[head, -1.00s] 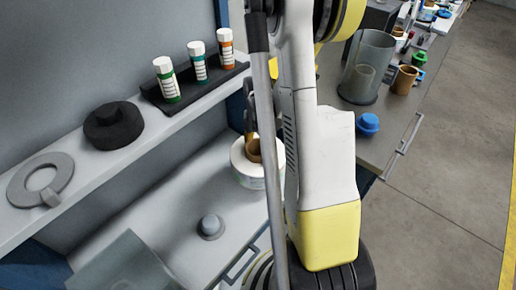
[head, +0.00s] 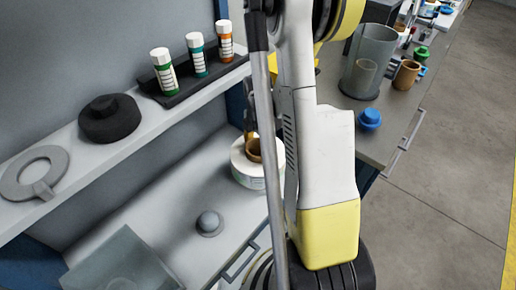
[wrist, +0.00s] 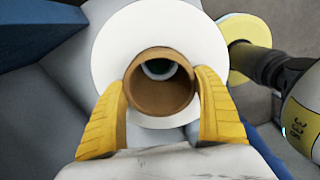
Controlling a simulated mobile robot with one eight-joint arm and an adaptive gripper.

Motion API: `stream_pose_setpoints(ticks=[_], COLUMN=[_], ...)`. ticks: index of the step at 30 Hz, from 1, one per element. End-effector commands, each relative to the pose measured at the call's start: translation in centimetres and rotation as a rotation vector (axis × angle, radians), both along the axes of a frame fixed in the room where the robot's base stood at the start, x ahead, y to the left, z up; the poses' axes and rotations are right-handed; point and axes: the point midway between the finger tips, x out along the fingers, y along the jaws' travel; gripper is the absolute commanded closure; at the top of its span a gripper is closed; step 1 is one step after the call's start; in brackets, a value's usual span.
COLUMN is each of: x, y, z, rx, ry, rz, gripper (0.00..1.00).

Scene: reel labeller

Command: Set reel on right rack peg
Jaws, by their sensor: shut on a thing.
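The reel (head: 243,174) is a white ring with a brown core. In the head view it shows above the pale lower surface, partly hidden behind my arm. In the wrist view the white reel (wrist: 110,45) fills the upper middle. My gripper (wrist: 162,85) has its yellow fingers on both sides of the brown core and is shut on it. Something dark green and white shows through the core; I cannot tell what it is. A short grey domed peg (head: 209,221) stands on the lower surface, left of the reel. I cannot tell whether it is the right rack peg.
The upper shelf holds a grey ring (head: 17,190), a black round piece (head: 109,122) and three capped bottles (head: 196,62) in a black tray. A clear box (head: 115,270) is at front left. The right bench carries a clear cylinder (head: 375,50), a blue knob (head: 370,118) and a brown cup (head: 406,75).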

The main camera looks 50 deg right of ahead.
Motion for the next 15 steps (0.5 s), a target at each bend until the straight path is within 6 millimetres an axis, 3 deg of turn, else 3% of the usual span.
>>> stream_pose_setpoints(ticks=[15], x=[0.0], y=[0.0], z=[-1.8], rx=[0.0], ry=[0.0], rz=[0.0], gripper=[0.62])
